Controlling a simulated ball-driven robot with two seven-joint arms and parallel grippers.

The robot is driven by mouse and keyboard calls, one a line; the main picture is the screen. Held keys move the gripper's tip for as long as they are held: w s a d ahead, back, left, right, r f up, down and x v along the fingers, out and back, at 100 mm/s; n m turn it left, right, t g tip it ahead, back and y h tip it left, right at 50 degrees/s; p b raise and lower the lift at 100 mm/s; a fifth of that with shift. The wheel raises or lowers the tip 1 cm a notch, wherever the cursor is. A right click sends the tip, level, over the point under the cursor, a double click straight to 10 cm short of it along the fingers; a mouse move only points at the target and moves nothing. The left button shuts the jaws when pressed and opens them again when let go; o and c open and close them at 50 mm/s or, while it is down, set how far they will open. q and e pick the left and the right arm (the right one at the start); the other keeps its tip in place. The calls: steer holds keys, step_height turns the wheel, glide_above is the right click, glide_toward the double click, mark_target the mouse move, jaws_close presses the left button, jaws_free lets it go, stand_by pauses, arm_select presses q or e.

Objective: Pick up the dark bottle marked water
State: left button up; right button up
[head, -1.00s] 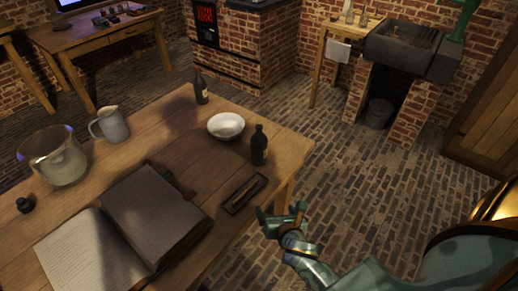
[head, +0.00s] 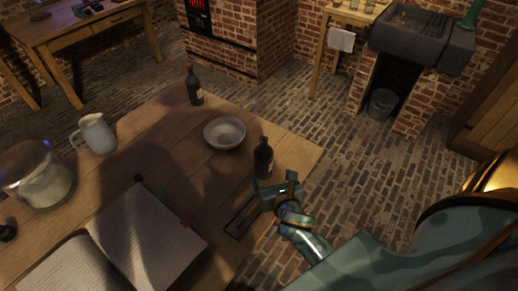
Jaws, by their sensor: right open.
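Two dark bottles stand upright on the wooden table (head: 150,137). One bottle (head: 263,157) is near the table's right edge. The other bottle (head: 194,88) stands at the far edge and has a pale label. The writing on the labels is too small to read, so I cannot tell which is marked water. My right gripper (head: 275,186) is open and empty, just below the right-hand bottle in the picture, in front of its base. Whether it touches the bottle I cannot tell. My left gripper is not in view.
A pale bowl (head: 225,133) stands left of the right-hand bottle. A small dark tray (head: 238,228) lies partly behind my gripper. An open book (head: 148,225), a jug (head: 97,134) and a large glass jar (head: 37,178) fill the left side.

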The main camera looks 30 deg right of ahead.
mark_target(264, 161)
steer(key=b+x, duration=0.3)
steer(key=x, duration=0.7)
steer(key=shift+w+d+f, duration=0.1)
steer(key=shift+w+d, duration=0.05)
steer(key=shift+w, duration=0.3)
steer(key=x, duration=0.1)
steer(key=b+x, duration=0.1)
steer(key=x, duration=0.1)
steer(key=b+x, duration=0.1)
steer(key=x, duration=0.1)
steer(key=shift+d, duration=0.35)
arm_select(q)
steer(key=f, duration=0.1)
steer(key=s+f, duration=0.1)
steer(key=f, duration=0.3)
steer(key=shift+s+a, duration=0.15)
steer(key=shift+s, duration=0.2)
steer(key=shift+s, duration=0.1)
arm_select(e)
steer(key=c, duration=1.3)
